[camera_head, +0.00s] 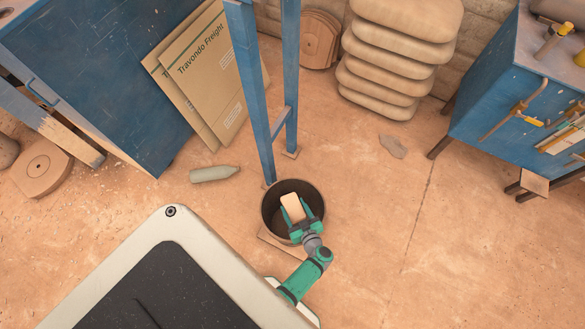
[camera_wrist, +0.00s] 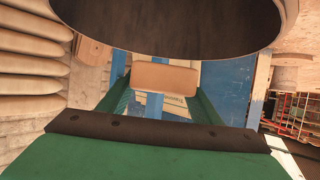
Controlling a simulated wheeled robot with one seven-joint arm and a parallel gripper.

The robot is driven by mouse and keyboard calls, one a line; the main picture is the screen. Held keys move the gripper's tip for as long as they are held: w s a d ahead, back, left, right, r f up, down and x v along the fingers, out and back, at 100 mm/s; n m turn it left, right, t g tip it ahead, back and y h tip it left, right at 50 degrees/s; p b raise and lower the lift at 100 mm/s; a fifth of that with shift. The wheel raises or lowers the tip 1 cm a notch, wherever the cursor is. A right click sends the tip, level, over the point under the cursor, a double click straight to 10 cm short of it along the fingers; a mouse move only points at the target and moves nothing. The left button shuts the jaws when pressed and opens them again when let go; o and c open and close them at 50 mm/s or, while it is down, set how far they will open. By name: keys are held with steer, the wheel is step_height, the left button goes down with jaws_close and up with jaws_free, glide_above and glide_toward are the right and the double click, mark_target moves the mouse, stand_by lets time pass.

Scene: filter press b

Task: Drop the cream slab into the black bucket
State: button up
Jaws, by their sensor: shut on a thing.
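The cream slab (camera_head: 292,207) is a small pale block with rounded edges. My gripper (camera_head: 297,222) is shut on it, with a green finger on each side, and it appears over the mouth of the black bucket (camera_head: 267,222). In the wrist view the slab (camera_wrist: 165,77) shows between the green fingers (camera_wrist: 160,92). The dark round rim of the bucket (camera_wrist: 170,25) fills the top of that view. From the head view I cannot tell how far the slab is above the bucket's floor.
A blue metal frame (camera_head: 262,110) stands right behind the bucket. A grey-green bottle (camera_head: 214,174) lies to the left. Flat cardboard boxes (camera_head: 205,75) lean against a blue cabinet (camera_head: 100,60). Stacked sacks (camera_head: 395,60) and a blue workbench (camera_head: 510,90) stand at the right. Floor right of the bucket is clear.

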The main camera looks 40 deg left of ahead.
steer(key=o, duration=1.6)
steer(key=shift+c, duration=0.2)
steer(key=v, duration=1)
steer(key=shift+d+r, duration=0.25)
steer(key=shift+d, duration=0.05)
steer(key=shift+s, duration=0.15)
